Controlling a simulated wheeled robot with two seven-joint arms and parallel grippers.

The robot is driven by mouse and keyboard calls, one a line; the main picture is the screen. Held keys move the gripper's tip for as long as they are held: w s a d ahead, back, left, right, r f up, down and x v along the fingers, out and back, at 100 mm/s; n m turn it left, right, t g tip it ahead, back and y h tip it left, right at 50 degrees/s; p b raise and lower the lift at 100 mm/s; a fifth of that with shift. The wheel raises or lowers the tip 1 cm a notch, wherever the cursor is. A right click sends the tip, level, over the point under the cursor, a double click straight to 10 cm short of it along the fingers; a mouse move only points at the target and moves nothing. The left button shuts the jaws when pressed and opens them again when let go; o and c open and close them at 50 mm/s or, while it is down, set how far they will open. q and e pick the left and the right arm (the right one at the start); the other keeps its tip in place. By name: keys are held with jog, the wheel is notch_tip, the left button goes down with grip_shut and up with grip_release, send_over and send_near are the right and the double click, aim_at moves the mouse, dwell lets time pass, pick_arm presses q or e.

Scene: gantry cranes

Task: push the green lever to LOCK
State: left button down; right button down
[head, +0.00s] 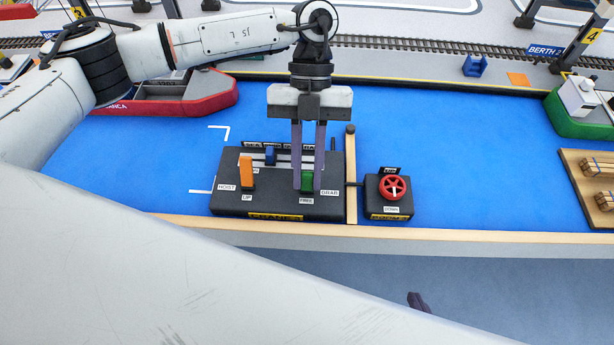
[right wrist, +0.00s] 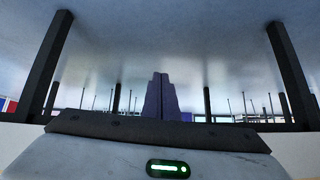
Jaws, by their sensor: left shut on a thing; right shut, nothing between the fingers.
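The green lever (head: 307,182) stands on the right part of the black control box (head: 275,206), beside the GRAB label and just behind the FREE label. A LOCK label is not readable; the gripper hides part of the panel behind the lever. My left gripper (head: 308,184) reaches down from above, and its purple fingers are shut on the green lever. My right gripper (right wrist: 160,95) is shut and empty in the right wrist view. In the head view only a small purple tip of it (head: 418,302) shows, below the table's front edge.
An orange lever (head: 246,172) and a blue lever (head: 270,156) stand left of the green one. A red wheel (head: 392,187) sits on a smaller box to the right, past a wooden post (head: 351,175).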

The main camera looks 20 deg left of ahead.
pick_arm(q)
jog(key=shift+w+f+g+h+b, duration=0.35)
jog(key=shift+g+b, duration=0.2)
jog(key=shift+g, duration=0.25)
jog(key=shift+w+a+r+g, duration=0.15)
jog(key=shift+w+g, duration=0.1)
jog(key=shift+g, duration=0.35)
jog(key=shift+w+g+h+b, duration=0.15)
jog(key=shift+g+h+b, duration=0.1)
jog(key=shift+g+b, duration=0.15)
pick_arm(e)
jog(key=shift+w+a+f, duration=0.25)
jog(key=shift+a+f, duration=0.3)
pick_arm(q)
jog(key=shift+w+a+g, duration=0.1)
jog(key=shift+g, duration=0.3)
pick_arm(e)
jog(key=shift+w+d+r, duration=0.1)
pick_arm(q)
jog(key=c, duration=1.6)
grip_release()
jog(key=shift+c, duration=0.2)
